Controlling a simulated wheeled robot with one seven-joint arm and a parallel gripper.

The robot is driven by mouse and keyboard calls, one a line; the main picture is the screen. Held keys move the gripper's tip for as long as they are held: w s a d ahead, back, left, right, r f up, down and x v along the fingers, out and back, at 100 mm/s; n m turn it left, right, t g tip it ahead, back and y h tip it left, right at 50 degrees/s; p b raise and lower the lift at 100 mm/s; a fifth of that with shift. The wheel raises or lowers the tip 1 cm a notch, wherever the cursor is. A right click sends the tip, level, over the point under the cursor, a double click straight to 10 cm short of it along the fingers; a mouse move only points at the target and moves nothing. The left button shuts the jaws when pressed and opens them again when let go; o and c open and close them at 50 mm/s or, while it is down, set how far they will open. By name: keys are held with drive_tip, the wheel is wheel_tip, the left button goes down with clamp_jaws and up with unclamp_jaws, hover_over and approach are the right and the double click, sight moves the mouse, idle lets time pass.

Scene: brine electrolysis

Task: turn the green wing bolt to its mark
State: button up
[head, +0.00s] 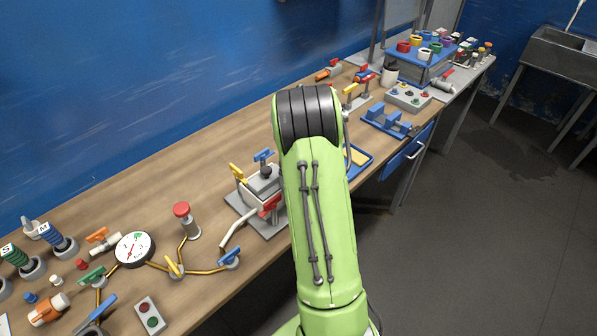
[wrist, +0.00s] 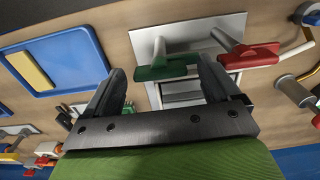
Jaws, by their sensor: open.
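The green wing bolt (wrist: 167,71) shows in the wrist view, with its flat wing lying roughly crosswise on a grey post at the edge of a metal plate (wrist: 192,31). My gripper (wrist: 160,68) is open, its two dark fingers on either side of the green wing in the picture. I see no contact, and cannot tell how deep the fingers reach. I cannot make out the bolt's mark. In the head view my arm covers the gripper and the green bolt is not visible.
A red wing bolt (wrist: 248,54) stands close to the right of the green one. A blue tray (wrist: 58,62) with a yellow bar lies to the left. In the head view, a grey fixture with yellow and blue handles (head: 262,182) stands beside my arm; the back bench is crowded.

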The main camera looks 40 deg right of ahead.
wheel_tip(320, 180, up, 16)
drive_tip(key=p, duration=0.2)
drive_tip(key=shift+f, duration=0.15)
